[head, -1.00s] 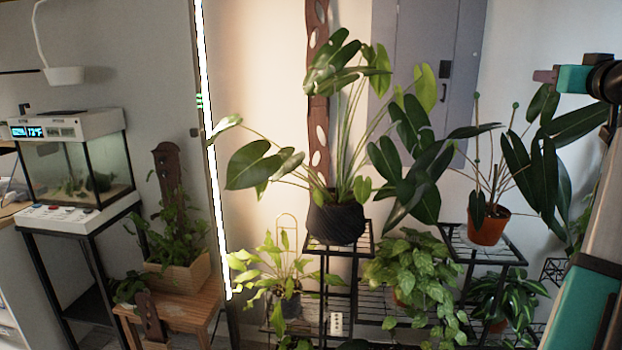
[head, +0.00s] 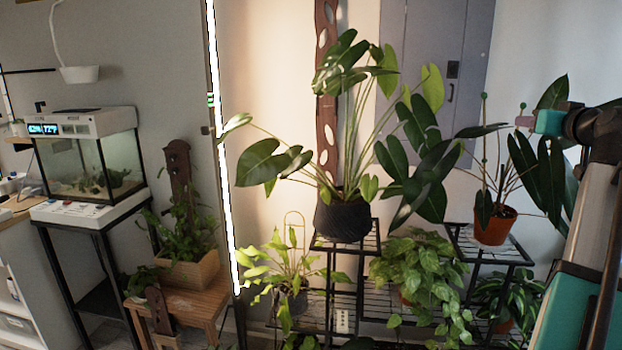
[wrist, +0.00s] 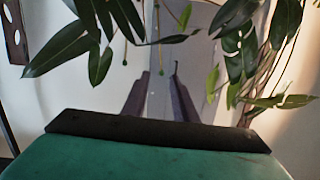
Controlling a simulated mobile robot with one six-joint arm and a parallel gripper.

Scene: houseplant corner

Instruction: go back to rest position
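My gripper (head: 524,121) is at the right of the head view, at the end of my teal and black arm, in front of the big-leaved plant (head: 545,165) in the terracotta pot (head: 495,227). The grey wall cabinet (wrist: 160,100) shows through the gap. Leaves (wrist: 95,25) hang in from the top of the wrist view, clear of the fingers as far as I can tell.
A black wire plant stand (head: 345,243) holds several plants, including a tall one in a black pot (head: 343,218). At left are a fish tank (head: 92,165) on a black frame and a wooden stool (head: 185,305) with a planter (head: 188,272). Leaves crowd the space around my arm.

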